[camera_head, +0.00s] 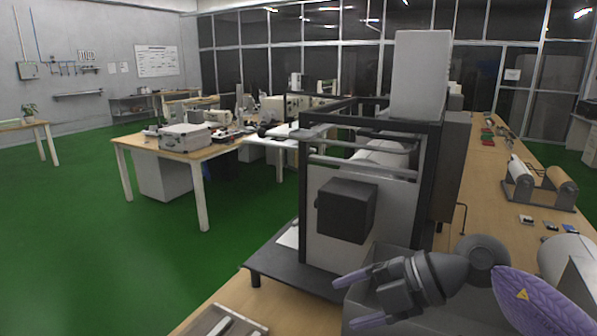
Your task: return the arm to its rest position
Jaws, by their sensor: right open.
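My right gripper (358,298) shows at the lower right, its arm coming in from the right edge with a purple link. Its two purple fingers point left and stand apart with nothing between them. It is in front of a dark-framed machine (330,215) with a black box (346,209) on its front. A grey box-like bin (400,262) lies behind and below the gripper; I cannot tell whether they touch. My left gripper is not in view.
The machine stands on a long wooden bench (486,190). A roller stand (540,184) and small parts lie on it to the right. A tray (222,322) is at the bottom edge. Another table (178,146) with a silver case stands left, with open green floor (90,240) around it.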

